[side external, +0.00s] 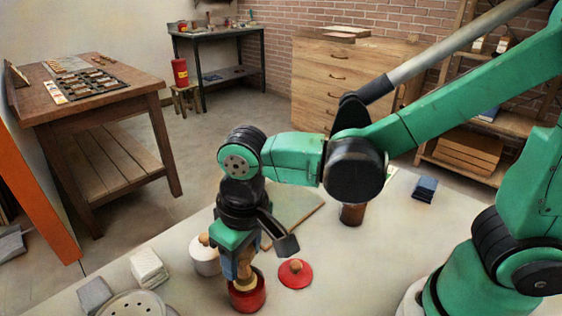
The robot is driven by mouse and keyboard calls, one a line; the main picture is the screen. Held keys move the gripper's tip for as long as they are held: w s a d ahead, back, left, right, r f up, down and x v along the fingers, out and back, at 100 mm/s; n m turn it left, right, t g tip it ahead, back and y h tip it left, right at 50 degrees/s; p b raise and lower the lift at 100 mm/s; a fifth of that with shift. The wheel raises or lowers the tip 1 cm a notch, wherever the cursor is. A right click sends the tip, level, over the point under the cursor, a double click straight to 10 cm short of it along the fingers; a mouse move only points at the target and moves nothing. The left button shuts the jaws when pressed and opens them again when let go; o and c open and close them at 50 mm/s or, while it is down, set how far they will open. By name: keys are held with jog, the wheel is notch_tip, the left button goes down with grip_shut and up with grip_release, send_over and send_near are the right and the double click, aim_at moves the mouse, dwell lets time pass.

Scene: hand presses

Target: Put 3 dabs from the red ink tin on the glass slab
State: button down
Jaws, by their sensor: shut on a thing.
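The red ink tin (248,303) stands open near the front edge of the table, below my gripper. My gripper (243,268) points down and is shut on a tan wooden tool (245,272), which looks like a dabber. The tool's lower end is at or inside the tin's mouth; I cannot tell whether it touches the ink. A flat pale greenish slab (300,209), seemingly the glass slab, lies behind my gripper, partly hidden by my arm. I cannot make out any dabs on it.
A white pot (205,261) with a wooden knob stands close left of my gripper. A brown cup (352,214) stands behind, under my arm. A dark blue folded cloth (425,189) lies farther right. White blocks (150,268) and a round perforated piece (135,306) are front left.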

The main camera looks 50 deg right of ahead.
jog(key=shift+r, duration=3.55)
jog(key=w+d+f, duration=0.3)
jog(key=w+d, duration=0.9)
jog(key=d, duration=0.5)
jog(key=shift+f, duration=2.6)
jog(key=shift+f, duration=0.6)
